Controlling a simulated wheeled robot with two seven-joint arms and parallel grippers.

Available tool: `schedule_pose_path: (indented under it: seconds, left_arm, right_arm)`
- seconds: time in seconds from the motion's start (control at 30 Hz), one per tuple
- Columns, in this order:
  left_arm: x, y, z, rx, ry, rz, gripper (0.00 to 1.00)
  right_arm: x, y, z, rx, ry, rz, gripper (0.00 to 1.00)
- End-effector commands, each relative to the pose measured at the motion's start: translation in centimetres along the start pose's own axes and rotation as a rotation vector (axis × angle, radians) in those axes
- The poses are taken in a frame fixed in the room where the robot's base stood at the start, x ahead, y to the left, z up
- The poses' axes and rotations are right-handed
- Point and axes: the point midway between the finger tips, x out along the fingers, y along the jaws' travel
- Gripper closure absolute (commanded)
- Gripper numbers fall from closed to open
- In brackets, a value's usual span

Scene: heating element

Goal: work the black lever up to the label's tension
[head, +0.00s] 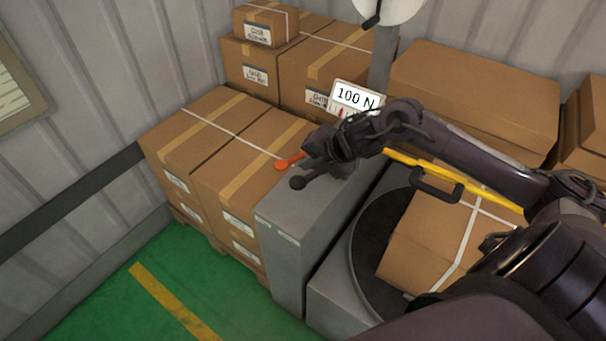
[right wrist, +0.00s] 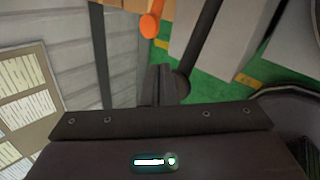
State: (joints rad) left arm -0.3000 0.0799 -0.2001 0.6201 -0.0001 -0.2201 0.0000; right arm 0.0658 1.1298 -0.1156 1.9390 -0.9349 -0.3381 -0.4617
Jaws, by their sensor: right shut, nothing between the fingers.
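The black lever (head: 298,182) ends in a round knob at the top of the grey cabinet (head: 292,222). In the right wrist view the black lever (right wrist: 207,38) runs down to its knob, partly hidden beside my fingers. The orange lever (head: 283,164) is just behind it and also shows in the right wrist view (right wrist: 150,25). The label (head: 356,97) reads "100 N", with a red pointer below, partly covered by my arm. My right gripper (head: 322,152) is shut and empty, close to the levers; I cannot tell whether it touches the black knob. My left gripper is out of view.
Strapped cartons (head: 222,150) stand on a pallet left of the cabinet, with more behind. A carton (head: 440,235) sits on the dark round turntable (head: 365,240) at right, below a yellow bar (head: 400,157) with a black handle. Green floor (head: 100,300) is clear at front left.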

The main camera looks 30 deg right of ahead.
Motion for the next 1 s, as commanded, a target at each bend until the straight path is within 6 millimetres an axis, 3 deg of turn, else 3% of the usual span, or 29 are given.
schedule_pose_path:
  seconds: [0.47, 1.0]
  left_arm:
    - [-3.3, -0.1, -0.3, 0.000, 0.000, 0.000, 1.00]
    - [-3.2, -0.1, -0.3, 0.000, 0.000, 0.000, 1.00]
  right_arm:
    - [-3.3, 2.5, 2.4, 0.000, -0.003, 0.000, 1.00]
    - [-3.4, 2.4, 2.5, 0.000, -0.002, 0.000, 1.00]
